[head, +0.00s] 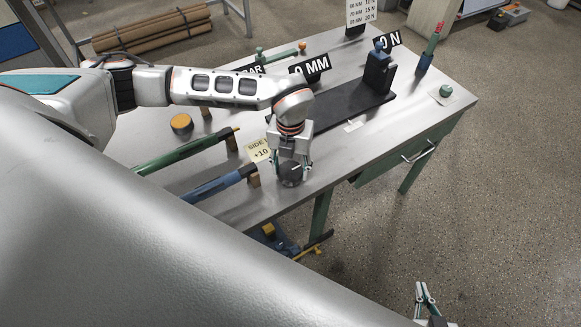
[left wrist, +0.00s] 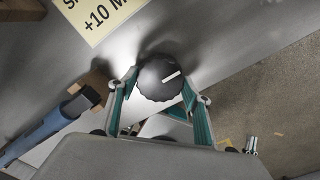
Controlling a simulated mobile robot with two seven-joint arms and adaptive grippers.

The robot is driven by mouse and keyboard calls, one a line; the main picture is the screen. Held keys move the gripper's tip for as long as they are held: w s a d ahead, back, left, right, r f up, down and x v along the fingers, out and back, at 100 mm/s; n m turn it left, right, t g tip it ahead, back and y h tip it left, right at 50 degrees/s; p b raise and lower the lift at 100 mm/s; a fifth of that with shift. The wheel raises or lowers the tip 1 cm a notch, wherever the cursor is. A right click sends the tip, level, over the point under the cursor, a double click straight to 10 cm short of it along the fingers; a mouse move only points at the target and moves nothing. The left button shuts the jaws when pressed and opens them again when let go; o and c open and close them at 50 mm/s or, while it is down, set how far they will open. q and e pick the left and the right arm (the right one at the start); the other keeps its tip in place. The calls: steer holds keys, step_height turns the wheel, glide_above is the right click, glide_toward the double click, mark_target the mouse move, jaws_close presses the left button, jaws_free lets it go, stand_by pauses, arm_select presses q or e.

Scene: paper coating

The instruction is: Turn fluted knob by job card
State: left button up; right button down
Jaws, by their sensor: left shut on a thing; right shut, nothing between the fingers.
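The fluted knob (head: 292,174) is dark with a white pointer line and sits near the table's front edge. In the left wrist view the knob (left wrist: 160,79) lies between my fingers, its white line pointing right and slightly up. My left gripper (head: 291,168) comes down from above and is shut on the knob. A yellow card (head: 259,150) beside it reads "SIDE +10"; in the left wrist view the card (left wrist: 98,14) shows "+10 M", cut off by the frame. Black signs read "0 MM" (head: 310,68) and "0 N" (head: 388,41). My right gripper (head: 426,298) is shut and empty, low at the bottom right.
A white card (head: 360,13) at the back lists MM and N values, partly cut off. A green bar (head: 186,151) and a blue bar (head: 217,184) lie left of the knob. A dark rail (head: 345,107) with an upright block stands behind.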

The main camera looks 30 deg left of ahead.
mark_target(290, 171)
arm_select(q)
steer(key=o, duration=1.1)
step_height(290, 171, up, 12)
steer(key=shift+s+f, duration=0.1)
